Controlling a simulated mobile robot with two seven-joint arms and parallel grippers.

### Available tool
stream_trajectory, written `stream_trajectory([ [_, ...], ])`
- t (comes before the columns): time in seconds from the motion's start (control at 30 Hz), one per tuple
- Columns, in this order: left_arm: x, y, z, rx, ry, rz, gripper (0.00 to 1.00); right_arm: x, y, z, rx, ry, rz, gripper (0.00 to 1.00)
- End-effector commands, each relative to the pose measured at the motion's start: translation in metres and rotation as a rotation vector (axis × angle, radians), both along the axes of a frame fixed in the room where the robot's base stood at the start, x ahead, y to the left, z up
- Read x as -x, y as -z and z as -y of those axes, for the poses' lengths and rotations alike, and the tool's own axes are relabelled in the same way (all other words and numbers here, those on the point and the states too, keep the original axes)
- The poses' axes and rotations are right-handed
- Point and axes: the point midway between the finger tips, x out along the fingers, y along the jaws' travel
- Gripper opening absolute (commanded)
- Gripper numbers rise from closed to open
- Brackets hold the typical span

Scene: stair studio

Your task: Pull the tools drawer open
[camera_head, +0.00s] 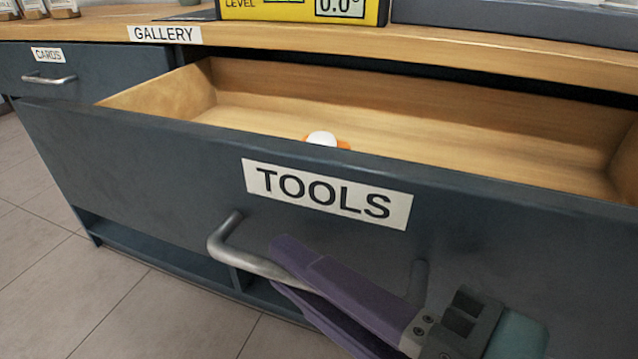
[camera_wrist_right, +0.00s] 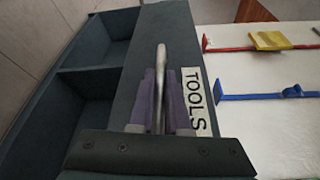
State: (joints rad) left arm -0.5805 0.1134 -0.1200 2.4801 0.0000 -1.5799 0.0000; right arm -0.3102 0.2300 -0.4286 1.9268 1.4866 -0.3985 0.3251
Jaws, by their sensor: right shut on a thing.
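The tools drawer (camera_head: 130,150) has a dark blue-grey front with a white TOOLS label (camera_head: 328,193). It stands pulled out, and its wooden inside shows. Its metal bar handle (camera_head: 226,238) is below the label. My right gripper (camera_head: 285,262) has purple fingers and is shut on the handle, covering its middle. In the right wrist view the handle (camera_wrist_right: 161,62) runs between the two purple fingers, with the label (camera_wrist_right: 196,100) beside them. My left gripper is not in view.
A small white and orange object (camera_head: 322,139) lies in the drawer. A CARDS drawer (camera_head: 90,64) at the left is shut. A yellow level device (camera_head: 300,12) stands on the wooden counter (camera_head: 420,38). Open shelf space (camera_head: 170,262) lies below; tiled floor is clear at the left.

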Motion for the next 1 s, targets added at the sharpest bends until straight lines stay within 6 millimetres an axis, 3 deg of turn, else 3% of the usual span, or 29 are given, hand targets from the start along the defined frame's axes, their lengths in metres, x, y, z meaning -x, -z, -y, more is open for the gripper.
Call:
stream_trajectory([
  [0.1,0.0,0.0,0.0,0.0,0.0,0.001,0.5,0.0,-0.001,0.0,0.0,-0.002,0.002,0.0],
  [0.13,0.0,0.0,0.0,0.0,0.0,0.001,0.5,0.0,-0.001,0.0,0.0,-0.002,0.002,0.17],
  [0.4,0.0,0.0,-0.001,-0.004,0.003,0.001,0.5,0.0,0.0,0.0,0.0,-0.001,0.001,0.45],
  [0.7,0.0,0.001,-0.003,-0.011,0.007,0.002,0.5,0.003,0.001,0.004,0.001,0.001,-0.001,0.45],
  [1.0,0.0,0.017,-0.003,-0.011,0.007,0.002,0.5,0.04,0.0,0.046,0.004,-0.001,-0.003,0.45],
])
